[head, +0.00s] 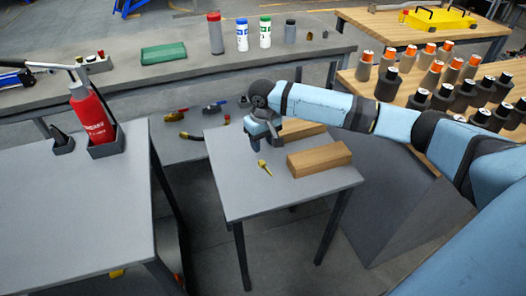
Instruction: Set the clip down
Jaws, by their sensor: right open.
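A small yellow piece, which looks like the clip (264,167), lies on the small grey table (245,200) in the head view. My right gripper (262,147) points down just above and behind the clip. It is open and looks empty. At this size I cannot tell whether its fingertips touch the table top. My left gripper is not in view.
Two wooden blocks, a near one (320,161) and a far one (299,131), lie right of the gripper. A red extinguisher (93,120) stands on the left table. Several orange-capped bottles crowd the right bench. The small table's front is clear.

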